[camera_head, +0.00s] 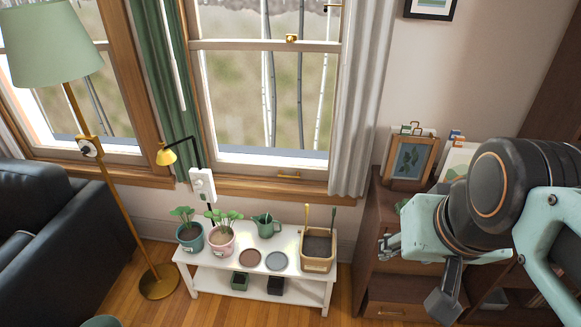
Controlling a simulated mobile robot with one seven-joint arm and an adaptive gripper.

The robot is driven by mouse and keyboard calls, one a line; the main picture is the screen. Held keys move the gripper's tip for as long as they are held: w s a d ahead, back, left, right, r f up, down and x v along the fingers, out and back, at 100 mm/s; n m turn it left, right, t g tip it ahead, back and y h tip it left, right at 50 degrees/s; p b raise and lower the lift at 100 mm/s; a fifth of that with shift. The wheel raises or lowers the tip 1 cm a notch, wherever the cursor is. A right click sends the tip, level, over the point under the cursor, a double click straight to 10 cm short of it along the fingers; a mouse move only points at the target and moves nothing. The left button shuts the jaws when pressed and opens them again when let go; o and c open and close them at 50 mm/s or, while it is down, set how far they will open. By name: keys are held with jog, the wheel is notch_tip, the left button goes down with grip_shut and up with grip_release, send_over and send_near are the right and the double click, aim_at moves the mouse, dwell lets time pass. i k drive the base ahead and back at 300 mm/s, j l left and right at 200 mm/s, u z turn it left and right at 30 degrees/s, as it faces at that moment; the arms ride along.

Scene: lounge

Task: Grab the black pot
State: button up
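A small black square pot (276,286) stands on the lower shelf of a low white plant bench (207,284), right of a small dark green pot (240,281). The bench top partly overhangs it from this view. My gripper (414,275) is at the right, in front of the brown cabinet, well to the right of the black pot and apart from it. Its two fingers look spread wide, with nothing seen between them.
The bench top holds two potted plants (220,242), a green watering can (266,226), two round saucers (276,261) and a tan planter (317,262) with tools. A floor lamp (158,283) and dark sofa (70,225) stand left. A brown cabinet (372,270) stands right.

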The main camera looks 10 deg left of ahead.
aim_at(275, 286)
jog(key=k+j+u, duration=0.15)
jog(key=u, duration=0.85)
jog(key=i+l+u, duration=0.1)
jog(key=l, duration=0.15)
jog(key=z, duration=0.3)
jog(key=i+l+u, duration=0.1)
jog(key=l, duration=0.2)
jog(key=i+l+u, duration=0.1)
jog(key=l, duration=0.2)
